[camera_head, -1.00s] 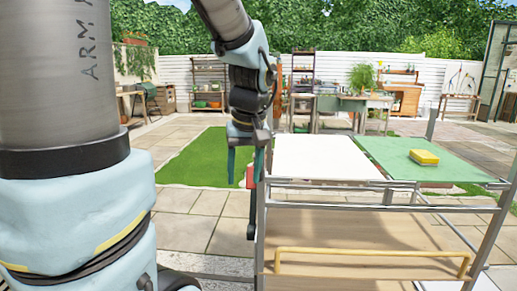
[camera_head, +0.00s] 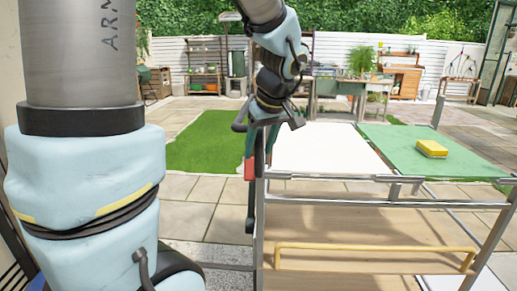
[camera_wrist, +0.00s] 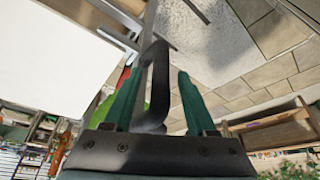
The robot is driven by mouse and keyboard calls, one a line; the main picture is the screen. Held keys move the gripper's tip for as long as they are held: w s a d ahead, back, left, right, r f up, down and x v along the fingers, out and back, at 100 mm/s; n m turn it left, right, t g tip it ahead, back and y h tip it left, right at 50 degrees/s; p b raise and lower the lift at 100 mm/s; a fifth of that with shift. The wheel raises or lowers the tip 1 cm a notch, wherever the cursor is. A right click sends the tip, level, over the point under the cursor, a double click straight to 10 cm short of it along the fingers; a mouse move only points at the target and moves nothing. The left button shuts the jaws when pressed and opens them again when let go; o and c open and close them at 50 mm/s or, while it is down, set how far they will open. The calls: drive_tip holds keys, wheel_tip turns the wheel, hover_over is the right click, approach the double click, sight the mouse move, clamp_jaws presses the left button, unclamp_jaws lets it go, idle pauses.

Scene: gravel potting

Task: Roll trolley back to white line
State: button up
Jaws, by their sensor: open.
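The trolley is a grey metal frame (camera_head: 480,204) with a white top panel (camera_head: 330,148) and a green panel (camera_head: 395,143). A yellow block (camera_head: 432,148) lies on the green one. Below is a wooden shelf (camera_head: 370,225) with a yellow rail (camera_head: 375,247). My gripper (camera_head: 259,152) points down at the trolley's near left corner, its green fingers apart. In the wrist view my gripper (camera_wrist: 158,78) has a dark looped handle (camera_wrist: 158,90) between its open fingers; whether they touch it is unclear. A red part (camera_head: 250,169) with a black bar shows below. I cannot make out a white line.
Paving (camera_head: 185,200) lies left of the trolley, with a lawn (camera_head: 205,145) beyond. A pale gravel strip (camera_head: 222,255) runs near the trolley's left foot. Shelves (camera_head: 204,68) and benches stand along the white back fence.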

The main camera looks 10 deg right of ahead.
drive_tip(key=shift+w+a+f, duration=0.1)
drive_tip(key=shift+w+f, duration=0.15)
drive_tip(key=shift+f, duration=0.4)
clamp_jaws()
idle(1.0)
